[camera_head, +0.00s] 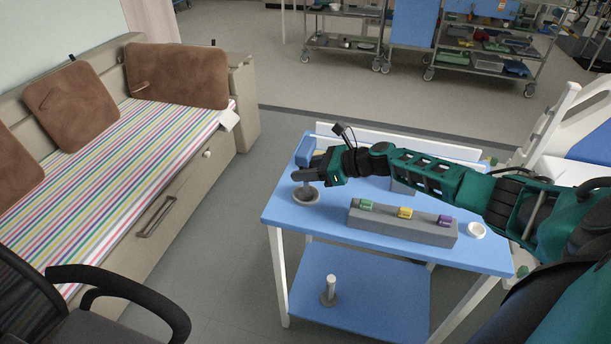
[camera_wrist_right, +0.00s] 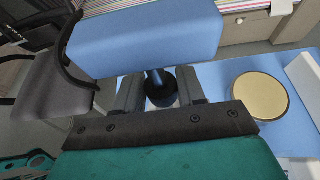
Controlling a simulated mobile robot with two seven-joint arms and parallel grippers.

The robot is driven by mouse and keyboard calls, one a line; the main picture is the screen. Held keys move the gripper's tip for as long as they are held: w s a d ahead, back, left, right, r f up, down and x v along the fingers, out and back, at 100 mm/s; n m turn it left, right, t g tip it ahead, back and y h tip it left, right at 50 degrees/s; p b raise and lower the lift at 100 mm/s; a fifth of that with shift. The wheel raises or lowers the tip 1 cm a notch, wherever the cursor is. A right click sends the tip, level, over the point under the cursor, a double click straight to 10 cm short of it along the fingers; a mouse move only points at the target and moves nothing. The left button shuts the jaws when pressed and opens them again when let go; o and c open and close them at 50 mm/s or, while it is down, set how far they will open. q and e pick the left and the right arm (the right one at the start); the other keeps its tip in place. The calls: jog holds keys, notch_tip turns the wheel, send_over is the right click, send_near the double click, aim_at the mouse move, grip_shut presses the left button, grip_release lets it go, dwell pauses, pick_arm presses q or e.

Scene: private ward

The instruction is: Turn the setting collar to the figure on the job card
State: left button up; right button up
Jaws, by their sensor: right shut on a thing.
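My right gripper (camera_head: 308,175) is over the left end of the blue table. In the wrist view its two fingers (camera_wrist_right: 162,95) are shut on a dark round collar (camera_wrist_right: 161,82). A short dark stem joins the collar to a blue block (camera_wrist_right: 150,35). This blue piece also shows in the head view (camera_head: 319,157), partly behind the gripper. Directly below the gripper a grey round base (camera_head: 306,196) stands on the tabletop. No figures on the collar are readable. I cannot make out a job card for certain. My left gripper is not in view.
The blue tabletop (camera_head: 283,208) also bears a grey block (camera_head: 400,227) with green, yellow and purple pieces, and a white round piece (camera_head: 477,231). A gold disc (camera_wrist_right: 261,100) lies right in the wrist view. A striped bench (camera_head: 120,165) and dark chair (camera_head: 110,300) are left.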

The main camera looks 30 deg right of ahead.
jog(key=f+n+g+y+b, duration=0.1)
jog(key=n+b, duration=0.1)
jog(key=b, duration=0.1)
jog(key=shift+w+y, duration=0.1)
jog(key=shift+y, duration=0.2)
jog(key=n+g+y+b, duration=0.1)
jog(key=n+g+b, duration=0.1)
jog(key=b, duration=0.3)
jog(key=shift+g+y, duration=0.4)
jog(key=shift+r+n+g+b, duration=0.15)
jog(key=shift+n+g+b, duration=0.25)
jog(key=shift+n+b, duration=0.25)
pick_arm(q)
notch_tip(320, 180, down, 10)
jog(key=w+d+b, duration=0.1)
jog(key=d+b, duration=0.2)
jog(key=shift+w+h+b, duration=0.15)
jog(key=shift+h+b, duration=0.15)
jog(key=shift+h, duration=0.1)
pick_arm(e)
jog(key=n+g, duration=0.1)
jog(key=n+g+y, duration=0.1)
jog(key=shift+a+r+g, duration=0.1)
jog(key=shift+r+g, duration=0.2)
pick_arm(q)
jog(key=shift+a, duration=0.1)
pick_arm(e)
jog(key=o, duration=1)
